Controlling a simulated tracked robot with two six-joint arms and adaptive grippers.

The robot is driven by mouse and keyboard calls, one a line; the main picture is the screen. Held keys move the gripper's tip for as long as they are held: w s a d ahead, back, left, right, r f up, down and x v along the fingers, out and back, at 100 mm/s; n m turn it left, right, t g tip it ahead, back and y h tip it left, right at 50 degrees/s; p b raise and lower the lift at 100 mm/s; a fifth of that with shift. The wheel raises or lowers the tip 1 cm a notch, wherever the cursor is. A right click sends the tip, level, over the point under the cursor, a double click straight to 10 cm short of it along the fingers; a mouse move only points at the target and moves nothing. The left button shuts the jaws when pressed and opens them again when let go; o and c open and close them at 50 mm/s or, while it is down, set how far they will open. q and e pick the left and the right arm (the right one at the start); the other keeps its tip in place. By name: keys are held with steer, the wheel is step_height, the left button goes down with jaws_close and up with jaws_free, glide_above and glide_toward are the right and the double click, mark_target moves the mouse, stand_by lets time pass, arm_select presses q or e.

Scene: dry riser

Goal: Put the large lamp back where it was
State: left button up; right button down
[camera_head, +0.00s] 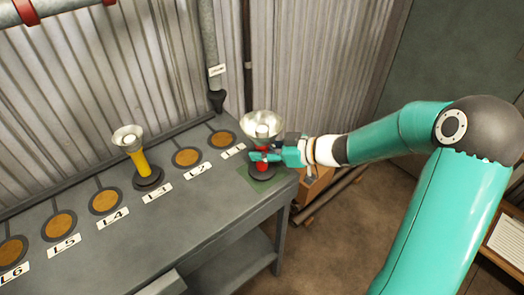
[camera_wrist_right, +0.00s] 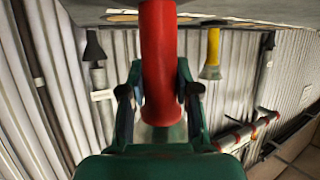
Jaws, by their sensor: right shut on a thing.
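A large lamp with a wide silver reflector (camera_head: 262,124) and a red handle stands upright at the right end of the grey bench (camera_head: 215,205). My right gripper (camera_head: 262,157) is shut on its red handle, which also shows between the fingers in the right wrist view (camera_wrist_right: 158,65). Its dark foot is at a green square (camera_head: 246,183); I cannot tell whether it touches the bench. A smaller lamp with a yellow handle (camera_head: 138,160) stands on a dark round base by the L3 label. My left gripper is not in view.
Orange round spots lie along the bench by labels: L1 (camera_head: 222,139), L2 (camera_head: 187,157), L4 (camera_head: 105,201), L5 (camera_head: 59,225) and L6 (camera_head: 12,250); these are empty. A vertical grey pipe (camera_head: 209,45) and corrugated wall stand behind. A cardboard box (camera_head: 315,186) is right of the bench.

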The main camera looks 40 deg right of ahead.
steer(key=c, duration=0.8)
jaws_free()
steer(key=shift+c, duration=0.2)
steer(key=p+v, duration=0.1)
steer(key=v, duration=1.1)
steer(key=shift+f, duration=0.1)
